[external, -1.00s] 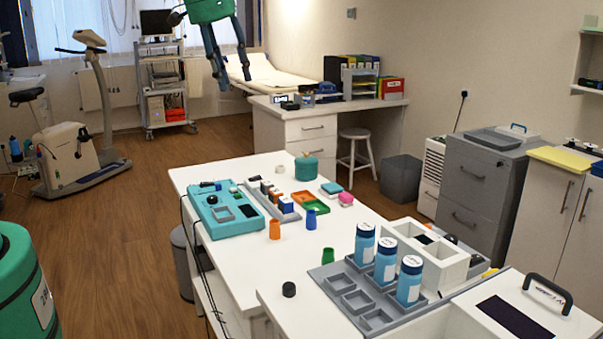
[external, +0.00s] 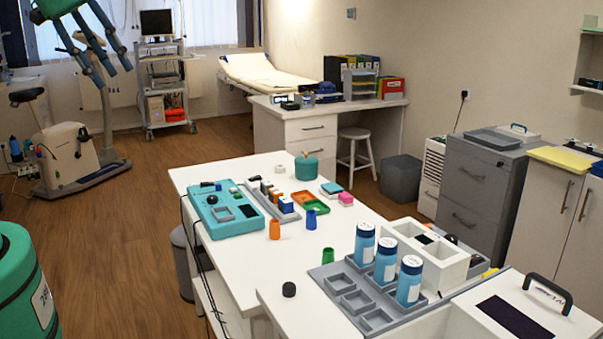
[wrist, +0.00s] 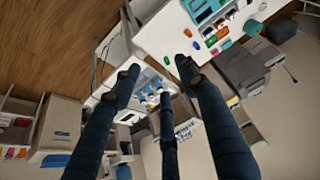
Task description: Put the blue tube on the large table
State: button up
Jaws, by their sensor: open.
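The blue tube (external: 311,219) is a small upright cylinder on the white table (external: 237,271) in the middle of the external view. An orange tube (external: 274,229) stands to its left and a green tube (external: 327,257) nearer the camera. My gripper (external: 105,62) is at the upper left, high up and well apart from the table, with its dark blue fingers spread and nothing between them. In the wrist view my gripper (wrist: 160,80) is also open and empty.
A teal device (external: 224,222) and a turquoise pot (external: 306,167) stand on the table. Nearer are a grey tray (external: 349,299), several tall blue bottles (external: 385,260) and a white box (external: 524,310). A desk (external: 300,125) stands behind.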

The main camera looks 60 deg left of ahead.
jog(key=s+f, duration=0.2)
jog(key=s, duration=0.4)
jog(key=shift+d+t, duration=0.2)
jog(key=shift+t, duration=0.1)
jog(key=shift+f, duration=0.1)
jog(key=shift+f+b, duration=0.2)
jog(key=shift+b, duration=0.1)
dwell(0.9)
